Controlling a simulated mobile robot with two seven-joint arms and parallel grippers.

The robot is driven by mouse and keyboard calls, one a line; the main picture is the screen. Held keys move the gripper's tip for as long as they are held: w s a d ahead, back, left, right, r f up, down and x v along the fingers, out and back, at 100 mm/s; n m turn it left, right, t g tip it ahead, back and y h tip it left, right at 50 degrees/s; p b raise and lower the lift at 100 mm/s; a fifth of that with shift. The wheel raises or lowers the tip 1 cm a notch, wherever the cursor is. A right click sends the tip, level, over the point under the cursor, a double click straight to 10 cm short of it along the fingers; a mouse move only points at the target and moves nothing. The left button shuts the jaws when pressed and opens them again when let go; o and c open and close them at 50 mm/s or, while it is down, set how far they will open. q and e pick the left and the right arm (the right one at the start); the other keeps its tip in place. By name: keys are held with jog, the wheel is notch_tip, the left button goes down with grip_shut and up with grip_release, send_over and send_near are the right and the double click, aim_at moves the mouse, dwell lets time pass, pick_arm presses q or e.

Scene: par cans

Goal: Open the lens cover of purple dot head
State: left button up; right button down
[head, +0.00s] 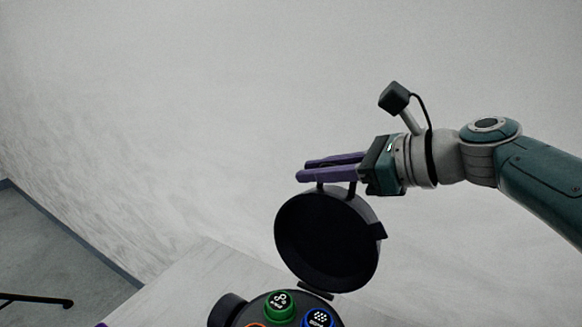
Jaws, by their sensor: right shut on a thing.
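The round dark lens cover (325,240) stands raised, nearly upright, with its black inner side facing me. Its lower edge meets a hinge (316,291) at the edge of the light head (262,312), which shows only in part at the bottom. My right gripper (303,170) comes in from the right, and its purple fingers are shut on the handle at the top of the lens cover. No purple dot can be made out on the head.
A pale surface (195,285) lies behind. A black rod (38,301) is at lower left.

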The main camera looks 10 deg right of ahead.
jog(key=shift+f, duration=0.2)
jog(key=c, duration=0.9)
grip_release()
jog(key=shift+s+d+r+p, duration=0.3)
jog(key=shift+s+d, duration=0.05)
jog(key=v, duration=0.8)
jog(key=shift+s+d+r+p, duration=0.1)
jog(key=shift+s+d+p, duration=0.2)
jog(key=shift+p, duration=0.1)
